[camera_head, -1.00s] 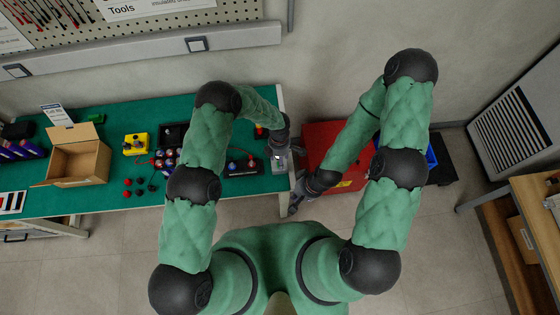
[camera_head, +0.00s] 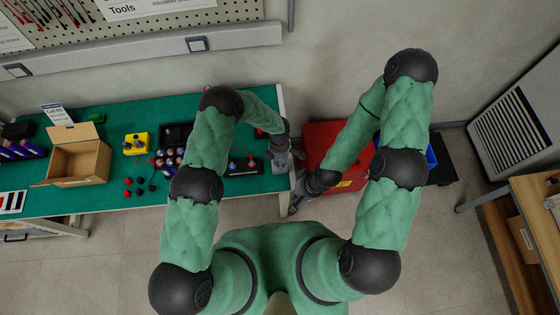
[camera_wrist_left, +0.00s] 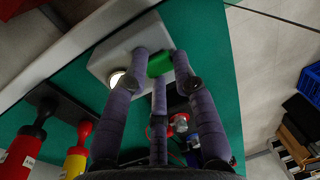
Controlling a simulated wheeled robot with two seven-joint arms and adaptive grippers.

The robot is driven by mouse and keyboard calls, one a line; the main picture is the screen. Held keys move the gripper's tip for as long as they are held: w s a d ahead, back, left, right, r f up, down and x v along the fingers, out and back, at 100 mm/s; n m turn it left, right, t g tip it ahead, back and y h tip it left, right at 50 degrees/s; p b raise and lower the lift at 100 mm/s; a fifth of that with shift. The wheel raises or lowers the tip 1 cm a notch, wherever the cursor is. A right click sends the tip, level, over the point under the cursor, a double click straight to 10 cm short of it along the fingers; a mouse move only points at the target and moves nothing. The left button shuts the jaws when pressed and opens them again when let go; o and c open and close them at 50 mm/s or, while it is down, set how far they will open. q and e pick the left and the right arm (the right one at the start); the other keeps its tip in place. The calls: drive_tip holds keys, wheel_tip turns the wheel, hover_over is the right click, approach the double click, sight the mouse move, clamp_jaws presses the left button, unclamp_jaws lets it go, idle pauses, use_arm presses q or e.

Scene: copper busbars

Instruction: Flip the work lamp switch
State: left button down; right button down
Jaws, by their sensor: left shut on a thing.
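A grey box (camera_wrist_left: 128,42) with a green switch piece (camera_wrist_left: 160,63) and a round white spot (camera_wrist_left: 117,78) shows on the green bench top in the left wrist view. The purple-grey fingers of my left gripper (camera_wrist_left: 161,66) are closed around the green piece, touching it. In the head view my left gripper (camera_head: 281,160) is at the bench's right end and hides most of the box. My right gripper (camera_head: 296,203) hangs beside the bench's right edge; its fingers are too small to read. I cannot make out a lamp head.
The green bench (camera_head: 110,193) holds an open cardboard box (camera_head: 80,162), a yellow box (camera_head: 136,143), and several small red and black parts. A red cabinet (camera_head: 320,135) stands right of the bench, close to my right arm. Floor is clear in front.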

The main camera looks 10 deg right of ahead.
use_arm(q)
drive_tip(key=shift+w+d+t, duration=0.1)
drive_tip(key=shift+t, duration=0.5)
drive_tip(key=shift+w+d+r, duration=0.1)
drive_tip(key=shift+w+r, duration=0.05)
drive_tip(key=shift+r, duration=0.05)
drive_tip(key=c, duration=1.2)
unclamp_jaws()
drive_tip(key=shift+o, duration=1.4)
drive_tip(key=shift+f, duration=0.15)
drive_tip(key=shift+s, duration=0.2)
wheel_tip(320, 180, up, 12)
drive_tip(key=shift+w, duration=0.15)
